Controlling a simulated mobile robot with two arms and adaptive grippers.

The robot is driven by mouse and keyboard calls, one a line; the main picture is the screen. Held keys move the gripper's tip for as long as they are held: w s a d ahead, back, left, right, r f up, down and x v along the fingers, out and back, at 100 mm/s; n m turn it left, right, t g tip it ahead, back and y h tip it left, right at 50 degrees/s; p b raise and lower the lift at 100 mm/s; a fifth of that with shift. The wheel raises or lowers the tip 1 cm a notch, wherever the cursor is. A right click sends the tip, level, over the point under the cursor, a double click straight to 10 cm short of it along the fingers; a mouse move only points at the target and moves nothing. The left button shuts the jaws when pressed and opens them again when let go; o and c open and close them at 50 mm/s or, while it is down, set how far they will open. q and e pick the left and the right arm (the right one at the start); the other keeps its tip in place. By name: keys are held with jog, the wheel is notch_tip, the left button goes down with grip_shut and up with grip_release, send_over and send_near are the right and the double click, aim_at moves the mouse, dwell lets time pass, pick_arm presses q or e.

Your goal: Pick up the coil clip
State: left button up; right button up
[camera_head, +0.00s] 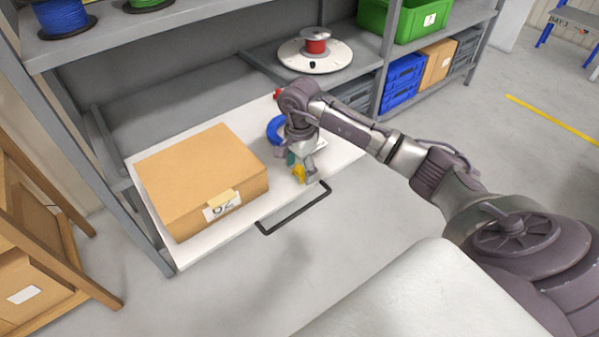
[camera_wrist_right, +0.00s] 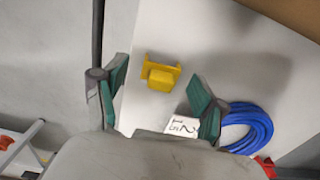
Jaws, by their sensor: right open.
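The coil clip is a small yellow block (camera_head: 299,173) with a flat plate. It lies on the white pull-out shelf (camera_head: 205,242), near its front edge and handle. In the right wrist view the yellow clip (camera_wrist_right: 161,76) shows between and just beyond the two green-padded fingers. My right gripper (camera_head: 302,161) points down over the clip, with its fingers spread and nothing held. In the wrist view the open fingers (camera_wrist_right: 157,92) stand apart on either side of the clip. My left gripper is not in view.
A coil of blue cable (camera_wrist_right: 247,127) and a white number card (camera_wrist_right: 181,127) lie close to the gripper. A large cardboard box (camera_head: 195,175) fills the shelf's left part. The black handle (camera_head: 294,208) juts out in front. Shelving with a red reel (camera_head: 315,42) stands behind.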

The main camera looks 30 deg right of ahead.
jog(key=shift+c, duration=0.3)
jog(key=c, duration=0.9)
jog(key=shift+r, duration=0.5)
jog(key=r, duration=0.2)
jog(key=d+r+p, duration=0.1)
jog(key=shift+s+r, duration=0.25)
jog(key=shift+r, duration=0.15)
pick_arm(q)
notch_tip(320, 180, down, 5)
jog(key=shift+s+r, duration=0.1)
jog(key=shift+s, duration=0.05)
pick_arm(e)
jog(key=s+d+r, duration=0.2)
jog(key=d, duration=0.1)
jog(key=s+d+r, duration=0.2)
jog(key=d, duration=0.1)
jog(key=s+d+r, duration=0.1)
jog(key=d+r, duration=0.1)
jog(key=shift+s+d+r, duration=0.1)
jog(key=shift+s+d, duration=0.3)
